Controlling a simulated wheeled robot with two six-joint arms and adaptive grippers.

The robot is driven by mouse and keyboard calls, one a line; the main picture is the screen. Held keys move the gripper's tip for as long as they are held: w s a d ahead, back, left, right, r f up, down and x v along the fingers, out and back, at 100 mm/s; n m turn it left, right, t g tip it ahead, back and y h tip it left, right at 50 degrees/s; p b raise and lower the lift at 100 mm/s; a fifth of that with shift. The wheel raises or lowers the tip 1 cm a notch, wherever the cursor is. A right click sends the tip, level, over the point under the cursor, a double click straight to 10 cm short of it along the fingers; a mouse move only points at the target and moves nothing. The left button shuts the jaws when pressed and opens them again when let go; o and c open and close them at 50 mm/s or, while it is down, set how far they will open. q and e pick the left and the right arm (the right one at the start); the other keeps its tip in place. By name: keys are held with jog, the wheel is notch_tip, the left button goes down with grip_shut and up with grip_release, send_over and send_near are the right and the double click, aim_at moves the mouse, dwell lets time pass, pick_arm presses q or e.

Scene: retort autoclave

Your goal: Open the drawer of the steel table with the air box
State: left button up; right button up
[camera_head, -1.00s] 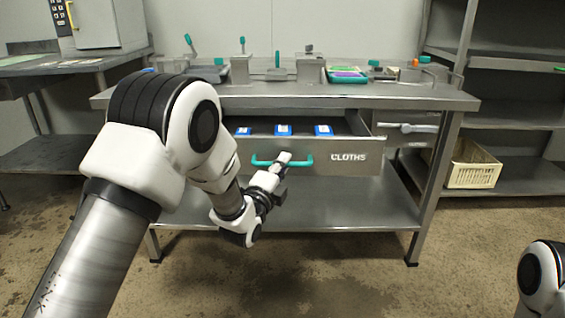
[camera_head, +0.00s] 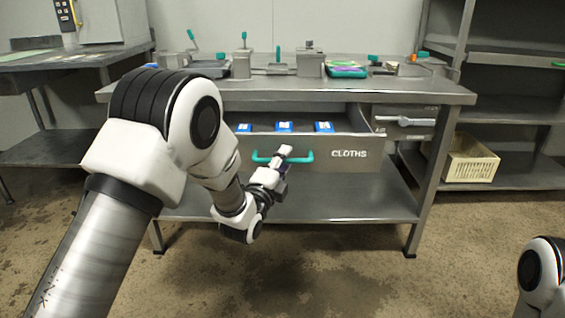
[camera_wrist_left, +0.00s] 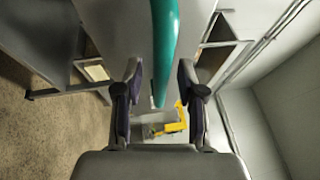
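The steel table (camera_head: 290,93) stands ahead with its CLOTHS drawer (camera_head: 345,160) pulled out. Blue packets (camera_head: 284,127) lie inside. The drawer has a teal handle (camera_head: 308,157) on its front. My left gripper (camera_head: 284,154) is at this handle. My right gripper is out of view; only part of my right arm shows at the lower right. I cannot tell which item is the air box.
A second drawer (camera_head: 408,121) with a grey handle is closed at the table's right. Several fixtures with teal levers and a green-purple tray (camera_head: 347,71) stand on top. A cream crate (camera_head: 471,160) sits on the right shelf. The floor in front is clear.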

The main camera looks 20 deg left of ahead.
pick_arm(q)
jog(key=v, duration=1.2)
jog(key=s+a+f+n+g+y, duration=0.1)
jog(key=s+f+g, duration=0.25)
jog(key=f, duration=0.55)
jog(key=s+f+n+g, duration=0.2)
jog(key=s+f, duration=0.2)
jog(key=f, duration=0.6)
jog(key=s+a+f+n+g+y, duration=0.1)
jog(key=s+f+g, duration=0.25)
jog(key=f, duration=0.55)
jog(key=s+a+f+n+g, duration=0.1)
jog(key=s+f+n+g, duration=0.4)
jog(key=s+n, duration=0.45)
jog(key=s+f+n+g, duration=0.6)
jog(key=s, duration=0.7)
notch_tip(320, 180, up, 36)
jog(key=n+p, duration=0.1)
jog(key=p, duration=3.4)
jog(key=shift+p, duration=0.35)
